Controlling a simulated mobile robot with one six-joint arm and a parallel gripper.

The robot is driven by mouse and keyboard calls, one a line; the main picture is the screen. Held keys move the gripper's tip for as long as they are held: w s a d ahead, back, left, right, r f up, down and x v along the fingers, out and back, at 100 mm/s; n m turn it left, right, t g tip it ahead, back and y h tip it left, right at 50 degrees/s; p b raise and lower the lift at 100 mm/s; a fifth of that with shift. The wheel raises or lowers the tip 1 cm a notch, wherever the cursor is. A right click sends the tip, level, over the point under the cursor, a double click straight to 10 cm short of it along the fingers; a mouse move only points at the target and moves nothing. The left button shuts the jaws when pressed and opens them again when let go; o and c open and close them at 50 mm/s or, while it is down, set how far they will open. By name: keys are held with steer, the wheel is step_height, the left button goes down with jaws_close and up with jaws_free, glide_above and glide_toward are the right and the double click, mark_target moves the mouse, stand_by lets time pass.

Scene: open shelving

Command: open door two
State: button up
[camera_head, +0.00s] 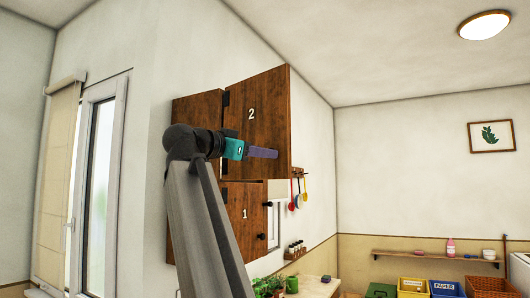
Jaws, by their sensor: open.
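Door two (262,112) is a dark brown wooden panel with a white "2", the upper door of the wall cabinet (195,108). It is hinged at its left edge and stands swung out from the cabinet, its free edge at right. Door one (236,205), marked "1", is below it. My gripper (272,153), teal with purple fingers, is in front of the lower part of door two. Its jaws are open and hold nothing visible. I cannot tell whether the fingers touch the door. No handle of door two shows.
Dark knobs (262,237) show near door one's right edge. Utensils (298,194) hang on the wall beyond door two. Below are plants (268,287) and a counter (315,286). Several colored bins (446,288) stand at the lower right. A window (100,190) is at left.

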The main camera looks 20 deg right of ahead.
steer(key=p+v, duration=0.1)
steer(key=v, duration=1)
steer(key=shift+a, duration=0.4)
steer(key=shift+s+d, duration=0.1)
steer(key=shift+s, duration=0.05)
